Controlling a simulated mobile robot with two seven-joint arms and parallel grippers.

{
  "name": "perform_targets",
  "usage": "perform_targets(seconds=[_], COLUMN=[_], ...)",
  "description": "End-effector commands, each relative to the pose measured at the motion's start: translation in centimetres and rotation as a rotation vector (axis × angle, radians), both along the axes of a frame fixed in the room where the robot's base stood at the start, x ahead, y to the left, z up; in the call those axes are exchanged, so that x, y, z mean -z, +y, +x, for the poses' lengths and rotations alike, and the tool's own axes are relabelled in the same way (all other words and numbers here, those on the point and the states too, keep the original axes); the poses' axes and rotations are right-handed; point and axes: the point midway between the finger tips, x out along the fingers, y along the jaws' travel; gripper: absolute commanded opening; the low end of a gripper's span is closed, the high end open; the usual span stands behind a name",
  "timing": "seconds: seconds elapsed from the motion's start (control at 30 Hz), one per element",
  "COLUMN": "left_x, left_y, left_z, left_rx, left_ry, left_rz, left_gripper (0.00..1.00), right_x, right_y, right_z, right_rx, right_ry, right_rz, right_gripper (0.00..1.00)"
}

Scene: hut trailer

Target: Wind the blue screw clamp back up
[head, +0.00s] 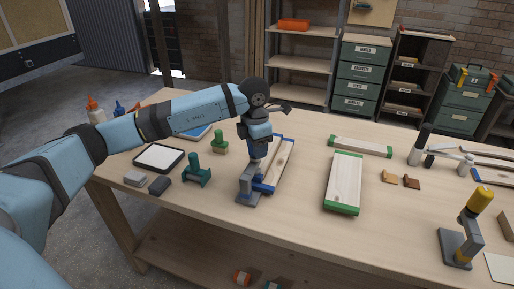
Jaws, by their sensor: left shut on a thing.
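The blue screw clamp (244,184) stands upright on the workbench, on a grey foot, left of the bench's middle. A wooden board with blue edges (282,158) lies right beside and behind it. My left gripper (258,154) points down from above and is shut on the top of the clamp, at its screw handle. The gripper and wrist hide most of the handle, and I cannot tell how far the screw is wound or whether its pad touches the board. My right gripper is not in view.
A green clamp (196,173) and a dark-rimmed white tray (159,158) stand to the left. Boards with green ends (344,182) lie to the right. A yellow-handled clamp (460,240) stands near the front right. The bench top (310,235) in front is clear.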

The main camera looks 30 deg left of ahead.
Motion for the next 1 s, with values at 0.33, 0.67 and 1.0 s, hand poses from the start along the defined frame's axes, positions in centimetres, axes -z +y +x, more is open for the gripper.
perform_targets(seconds=[0.33, 0.67, 1.0], left_x=[-0.08, -0.13, -0.08], left_y=[0.14, 0.29, 0.44], left_z=[0.08, 0.11, 0.03], left_rx=[-0.327, -0.637, -0.901], left_ry=[-0.003, -0.006, -0.007], left_rz=[-0.012, -0.023, -0.031], left_gripper=[0.15, 0.15, 0.15], right_x=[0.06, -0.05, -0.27], right_y=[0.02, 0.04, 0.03], right_z=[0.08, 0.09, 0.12], right_rx=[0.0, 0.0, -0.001], right_ry=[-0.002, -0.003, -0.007], right_rz=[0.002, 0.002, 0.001], right_gripper=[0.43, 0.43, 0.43])
